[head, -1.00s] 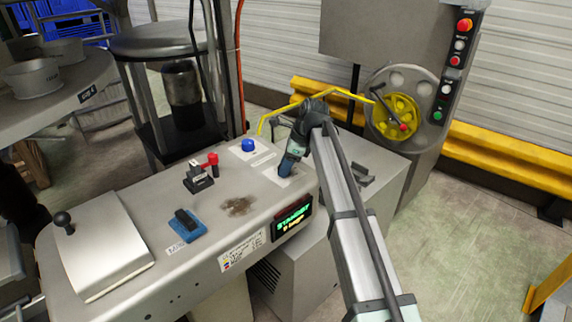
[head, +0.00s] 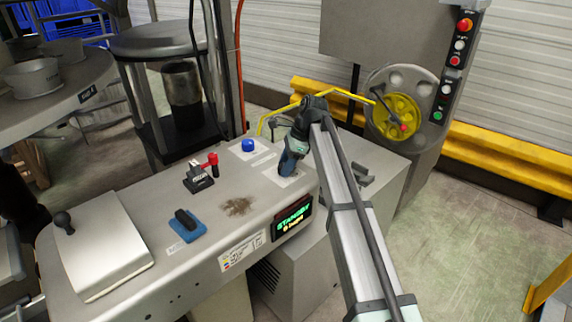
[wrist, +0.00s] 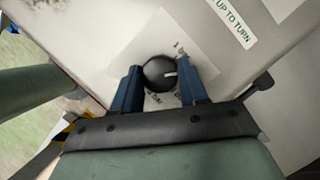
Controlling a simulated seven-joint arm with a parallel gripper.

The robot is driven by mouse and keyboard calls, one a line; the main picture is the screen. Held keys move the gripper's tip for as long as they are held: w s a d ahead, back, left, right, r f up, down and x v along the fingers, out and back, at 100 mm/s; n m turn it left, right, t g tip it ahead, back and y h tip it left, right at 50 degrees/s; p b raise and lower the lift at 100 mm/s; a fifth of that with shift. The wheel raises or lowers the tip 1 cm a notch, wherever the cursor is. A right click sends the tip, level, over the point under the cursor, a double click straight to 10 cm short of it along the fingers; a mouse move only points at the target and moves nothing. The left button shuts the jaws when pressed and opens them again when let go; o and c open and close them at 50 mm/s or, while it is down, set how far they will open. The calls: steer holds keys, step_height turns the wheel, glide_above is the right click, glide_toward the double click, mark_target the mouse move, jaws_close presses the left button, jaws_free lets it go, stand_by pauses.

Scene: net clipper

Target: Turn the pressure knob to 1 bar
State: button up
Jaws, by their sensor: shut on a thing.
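The pressure knob (wrist: 159,74) is a round black knob with a white pointer mark, on a pale label plate on the machine's top. In the wrist view the pointer aims to the right. My gripper (wrist: 163,80) has its two blue fingers on either side of the knob, shut on it. In the head view my gripper (head: 287,165) reaches down to the right part of the console (head: 130,235) and hides the knob. A lit display (head: 293,218) on the console's front reads "STANDBY" with a smaller line under it that I cannot read surely.
A blue button (head: 248,145) stands left of my gripper. A red-handled lever (head: 212,160), a blue block with a black handle (head: 187,225) and a white lid (head: 100,245) lie further left. A yellow wheel (head: 397,115) stands behind on the right.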

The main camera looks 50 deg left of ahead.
steer(key=n, duration=0.1)
steer(key=n+h, duration=0.1)
steer(key=n, duration=0.1)
steer(key=shift+w+a+n+g, duration=0.1)
steer(key=shift+a+n+g, duration=0.1)
steer(key=shift+n+g, duration=0.1)
steer(key=shift+n+h, duration=0.8)
steer(key=shift+n, duration=0.9)
steer(key=o, duration=1.1)
steer(key=shift+c, duration=0.2)
steer(key=shift+r, duration=0.1)
steer(key=v, duration=0.2)
steer(key=w+v, duration=0.1)
steer(key=v, duration=0.2)
steer(key=shift+a, duration=0.15)
steer(key=w, duration=1.1)
